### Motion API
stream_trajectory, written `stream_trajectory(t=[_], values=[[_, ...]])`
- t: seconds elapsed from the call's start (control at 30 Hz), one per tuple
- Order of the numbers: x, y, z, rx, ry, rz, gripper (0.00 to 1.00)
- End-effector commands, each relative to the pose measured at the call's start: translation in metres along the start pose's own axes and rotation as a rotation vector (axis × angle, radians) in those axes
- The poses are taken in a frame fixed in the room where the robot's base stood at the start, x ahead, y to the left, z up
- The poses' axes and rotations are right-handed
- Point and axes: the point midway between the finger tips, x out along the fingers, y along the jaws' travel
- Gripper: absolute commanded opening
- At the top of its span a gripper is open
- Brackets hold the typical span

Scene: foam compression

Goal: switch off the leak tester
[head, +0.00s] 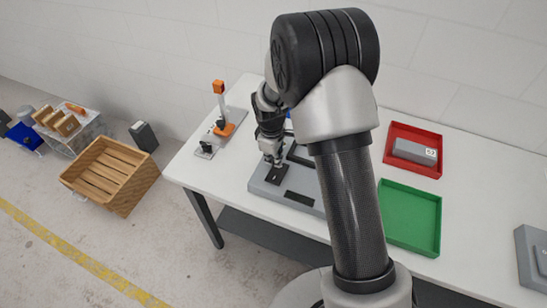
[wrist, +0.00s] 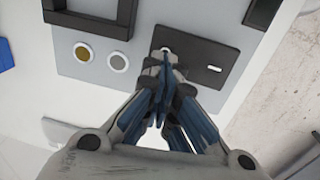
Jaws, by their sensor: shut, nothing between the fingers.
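A flat grey device, which I take to be the leak tester (head: 259,188), lies on the white table. In the wrist view its grey panel (wrist: 95,38) carries a black plate (wrist: 205,45) with a small white mark (wrist: 214,68), a brass round button (wrist: 83,53) and a grey round button (wrist: 118,62). My gripper (head: 273,161) is over this black plate. In the wrist view my gripper (wrist: 163,62) is shut and empty, with its fingertips at a small pale part (wrist: 166,49) on the plate. The fingers partly hide that part; I cannot tell whether they touch it.
An orange-and-grey fixture (head: 222,126) stands left of the device. A red tray (head: 437,168) with a grey box (head: 413,152) and a green tray (head: 410,215) lie right of my arm. A wooden crate (head: 112,175) is on the floor at left.

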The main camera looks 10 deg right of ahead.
Motion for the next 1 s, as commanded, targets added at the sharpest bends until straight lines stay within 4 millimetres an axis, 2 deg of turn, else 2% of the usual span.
stream_trajectory(t=[0.27, 0.63, 1.0], values=[[-0.001, -0.002, 0.0, -0.001, 0.0, 0.0, 0.0], [-0.009, -0.014, 0.0, -0.001, 0.0, 0.0, 0.0], [-0.012, -0.013, 0.0, 0.0, 0.0, 0.001, 0.0]])
